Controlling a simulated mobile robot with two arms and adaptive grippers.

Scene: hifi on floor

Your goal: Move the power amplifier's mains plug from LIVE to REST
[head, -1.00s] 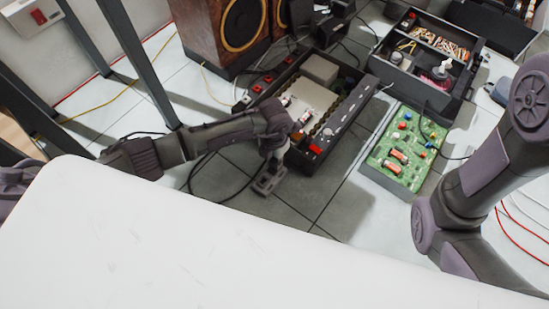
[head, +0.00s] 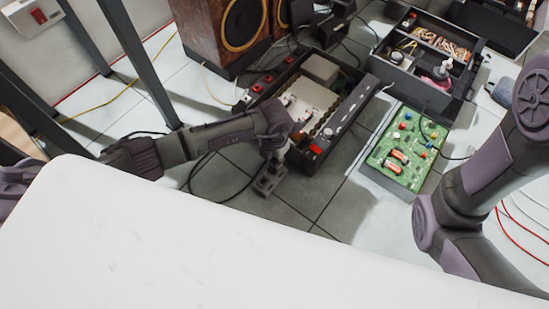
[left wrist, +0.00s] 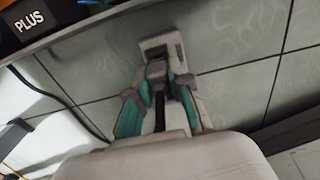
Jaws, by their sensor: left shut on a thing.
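My left gripper (head: 272,170) points down at the floor in front of the open power amplifier (head: 340,125). In the left wrist view my left gripper (left wrist: 160,100), with teal finger pads, is shut on a dark mains plug (left wrist: 156,70). A dark cable runs back from the plug between the fingers. The plug is at a pale grey block (left wrist: 152,45) on the tiles, which also shows in the head view (head: 265,188). I cannot tell how deep the plug sits in it. No LIVE or REST lettering is readable. My right gripper is out of view.
A green circuit board (head: 400,155) and a black parts box (head: 425,60) are to the right. A wooden speaker (head: 222,35) stands behind. A black cable (head: 205,190) loops on the floor left of the gripper. A white surface (head: 200,250) fills the foreground. Tiles right of the block are clear.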

